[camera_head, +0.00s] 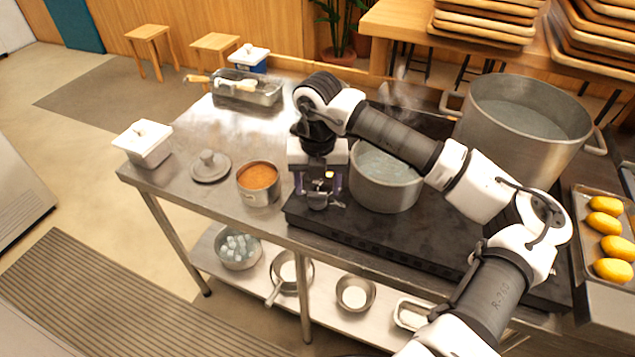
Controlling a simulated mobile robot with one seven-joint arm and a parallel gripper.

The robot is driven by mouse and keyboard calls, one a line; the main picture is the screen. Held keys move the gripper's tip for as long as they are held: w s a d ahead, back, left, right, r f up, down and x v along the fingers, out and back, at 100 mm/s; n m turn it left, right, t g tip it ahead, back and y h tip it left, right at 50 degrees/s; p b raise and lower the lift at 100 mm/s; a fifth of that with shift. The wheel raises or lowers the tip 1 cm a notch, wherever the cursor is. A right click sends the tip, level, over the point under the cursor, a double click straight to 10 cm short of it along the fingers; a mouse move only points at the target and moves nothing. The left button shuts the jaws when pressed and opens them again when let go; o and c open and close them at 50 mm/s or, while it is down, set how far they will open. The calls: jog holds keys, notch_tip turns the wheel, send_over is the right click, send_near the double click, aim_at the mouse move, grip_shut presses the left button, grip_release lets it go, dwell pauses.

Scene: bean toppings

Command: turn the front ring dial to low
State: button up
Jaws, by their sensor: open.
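The black stove (330,226) lies along the front of the steel table, and its front face is dark. I cannot make out the front ring dial or its setting on that face. My gripper (320,197) points down over the stove's left end, open, just left of a steel pot (385,200) of cloudy liquid. A small grey metallic thing shows at the fingertips; I cannot tell what it is or whether they touch it.
A large steel pot (490,140) stands at the stove's back right. A pot of orange food (258,200) and a grey lid (211,172) sit left of the gripper. A white-lidded container (145,155) is at the table's left corner. A tray of yellow items (582,262) is far right.

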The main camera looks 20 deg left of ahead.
jog(key=shift+f, duration=0.75)
jog(key=c, duration=1)
